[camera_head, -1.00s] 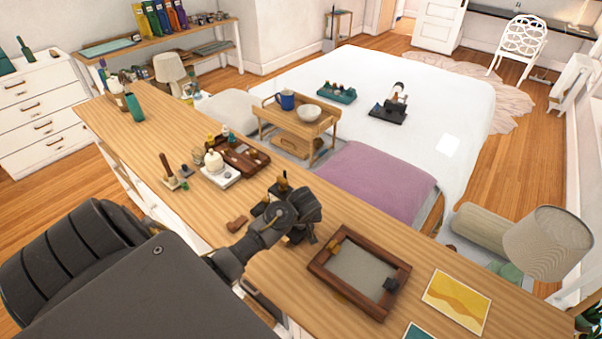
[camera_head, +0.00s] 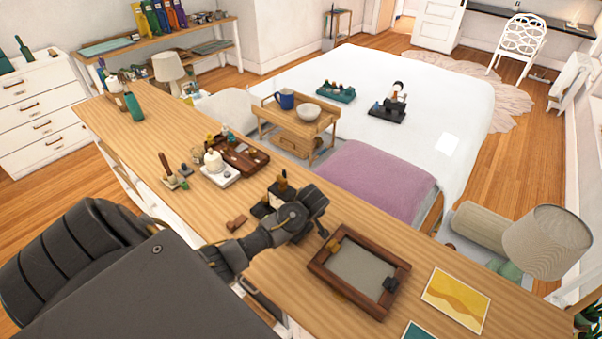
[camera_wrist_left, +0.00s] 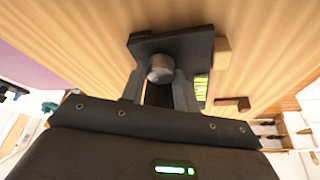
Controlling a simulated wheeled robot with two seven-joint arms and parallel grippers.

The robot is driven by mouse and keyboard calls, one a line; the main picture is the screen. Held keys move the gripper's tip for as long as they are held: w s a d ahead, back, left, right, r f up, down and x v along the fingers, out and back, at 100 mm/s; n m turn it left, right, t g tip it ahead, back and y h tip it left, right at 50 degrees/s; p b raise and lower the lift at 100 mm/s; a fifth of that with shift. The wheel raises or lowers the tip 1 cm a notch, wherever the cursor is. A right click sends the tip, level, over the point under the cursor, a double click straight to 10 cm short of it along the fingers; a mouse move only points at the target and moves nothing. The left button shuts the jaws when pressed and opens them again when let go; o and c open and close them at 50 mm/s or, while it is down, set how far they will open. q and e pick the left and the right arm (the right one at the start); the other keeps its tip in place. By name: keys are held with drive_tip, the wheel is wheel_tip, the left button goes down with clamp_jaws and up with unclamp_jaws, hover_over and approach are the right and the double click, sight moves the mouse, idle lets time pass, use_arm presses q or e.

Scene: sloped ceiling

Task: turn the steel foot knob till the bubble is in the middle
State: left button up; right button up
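The steel foot knob (camera_wrist_left: 160,68) shows in the left wrist view as a short round cap against a dark plate (camera_wrist_left: 200,45). A yellow-green level vial (camera_wrist_left: 202,88) lies just right of the fingers; its bubble is too small to read. My left gripper (camera_wrist_left: 160,78) has one finger on each side of the knob, close to it; whether they press on it is unclear. In the head view my left gripper (camera_head: 312,205) is low over the wooden counter, beside a dark stand (camera_head: 265,206) that it partly hides. My right gripper is not in view.
A wooden framed tray (camera_head: 362,267) lies right of my left gripper, with a yellow picture card (camera_head: 456,300) beyond it. A small brown block (camera_head: 237,223), a white dish (camera_head: 217,176) and a brown tray (camera_head: 240,155) lie to the left. The counter between has bare patches.

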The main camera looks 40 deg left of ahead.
use_arm(q)
drive_tip(key=shift+o, duration=0.5)
drive_tip(key=shift+r, duration=0.1)
drive_tip(key=shift+d+r, duration=0.1)
drive_tip(key=shift+r, duration=0.15)
drive_tip(key=b+v, duration=0.2)
drive_tip(key=v, duration=0.8)
drive_tip(key=shift+s, duration=0.1)
